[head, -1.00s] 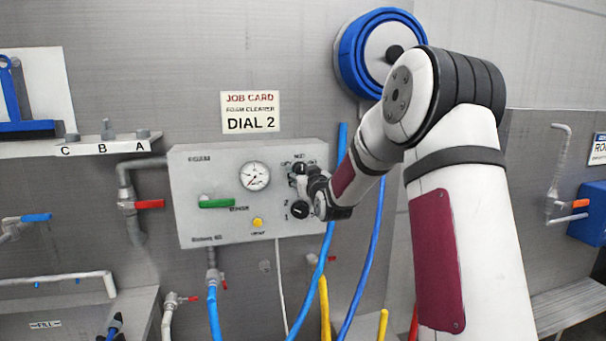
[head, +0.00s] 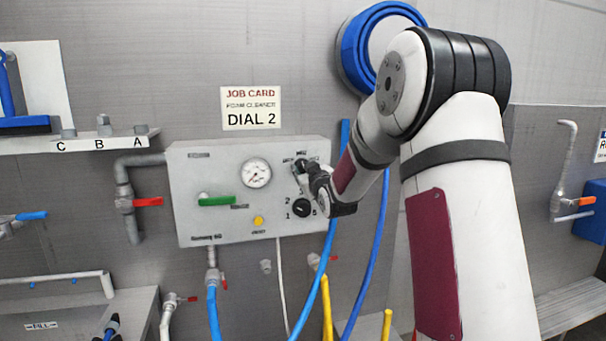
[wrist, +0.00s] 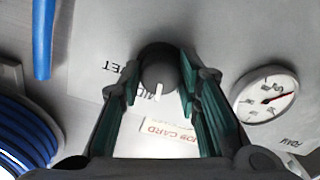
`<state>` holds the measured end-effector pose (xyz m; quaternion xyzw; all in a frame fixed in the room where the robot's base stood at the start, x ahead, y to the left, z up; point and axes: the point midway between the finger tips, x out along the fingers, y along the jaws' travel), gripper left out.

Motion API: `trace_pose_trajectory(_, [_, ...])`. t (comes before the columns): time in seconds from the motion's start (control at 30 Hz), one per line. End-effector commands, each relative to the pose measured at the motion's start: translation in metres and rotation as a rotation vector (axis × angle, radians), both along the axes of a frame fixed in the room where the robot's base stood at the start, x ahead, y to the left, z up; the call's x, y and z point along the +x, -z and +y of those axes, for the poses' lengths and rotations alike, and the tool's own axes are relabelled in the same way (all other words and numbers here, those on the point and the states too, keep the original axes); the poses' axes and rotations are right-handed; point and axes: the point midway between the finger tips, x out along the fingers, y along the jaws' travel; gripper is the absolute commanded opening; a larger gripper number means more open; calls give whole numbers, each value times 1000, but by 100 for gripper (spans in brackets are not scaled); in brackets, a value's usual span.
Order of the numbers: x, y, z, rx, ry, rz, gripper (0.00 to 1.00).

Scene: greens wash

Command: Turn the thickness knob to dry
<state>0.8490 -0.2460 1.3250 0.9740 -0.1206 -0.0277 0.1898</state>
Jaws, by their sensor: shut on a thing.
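The thickness knob (wrist: 158,68) is round and dark with a white pointer line. In the wrist view, which is upside down, the pointer faces down toward the partly hidden MID label. The WET label shows at the left; the DRY label is hidden there. My gripper (wrist: 160,82) is shut on the knob, with a finger on each side. In the head view, my gripper (head: 304,170) is at the upper right of the grey control panel (head: 188,210), and it largely covers the knob.
A black numbered dial (head: 302,207) sits just below my gripper. The panel also bears a gauge (head: 256,173), a green handle (head: 216,201) and a yellow button (head: 258,221). A blue hose (head: 334,225) hangs close to the panel's right edge.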

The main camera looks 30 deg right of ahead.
Motion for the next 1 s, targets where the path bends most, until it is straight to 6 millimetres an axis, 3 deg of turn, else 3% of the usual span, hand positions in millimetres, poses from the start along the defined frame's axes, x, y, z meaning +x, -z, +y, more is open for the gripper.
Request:
trace_pose_trajectory(0.6, [4,1,2,-546,-1,150,3])
trace_pose_trajectory(1.0, [2,0,2,-756,-1,214,3])
